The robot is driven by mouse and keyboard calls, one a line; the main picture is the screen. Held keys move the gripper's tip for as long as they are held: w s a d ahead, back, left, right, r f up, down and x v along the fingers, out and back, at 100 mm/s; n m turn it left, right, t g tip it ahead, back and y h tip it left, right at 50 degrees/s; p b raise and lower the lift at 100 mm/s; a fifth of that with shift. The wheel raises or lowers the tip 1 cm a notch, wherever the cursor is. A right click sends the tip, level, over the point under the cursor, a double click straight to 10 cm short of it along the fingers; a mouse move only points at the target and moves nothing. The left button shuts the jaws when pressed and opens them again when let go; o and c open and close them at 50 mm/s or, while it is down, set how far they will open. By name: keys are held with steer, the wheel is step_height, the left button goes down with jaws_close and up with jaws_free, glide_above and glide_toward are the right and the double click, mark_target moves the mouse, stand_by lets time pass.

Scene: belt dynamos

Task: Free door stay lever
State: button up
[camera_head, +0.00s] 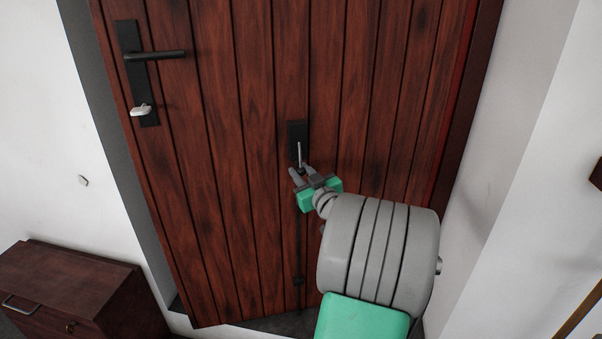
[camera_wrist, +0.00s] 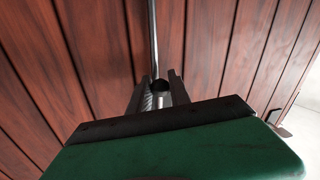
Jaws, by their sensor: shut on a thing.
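The wooden door (camera_head: 240,130) has dark red-brown vertical planks. A black plate (camera_head: 297,130) sits at its middle, with a thin light metal lever (camera_head: 299,153) on it. A dark rod runs down the door below to a small dark fitting (camera_head: 298,281). My gripper (camera_head: 299,173) is at the lower end of the lever, its fingers close together around it. In the wrist view the metal lever (camera_wrist: 152,40) runs up from between the fingers of my gripper (camera_wrist: 159,85). The fingers hide the exact contact.
A black door handle (camera_head: 157,55) on a long plate is at the upper left, with a pale key or lock piece (camera_head: 141,110) below it. A brown cabinet (camera_head: 75,290) stands at the lower left. White walls flank the door.

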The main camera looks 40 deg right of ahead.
jaws_close()
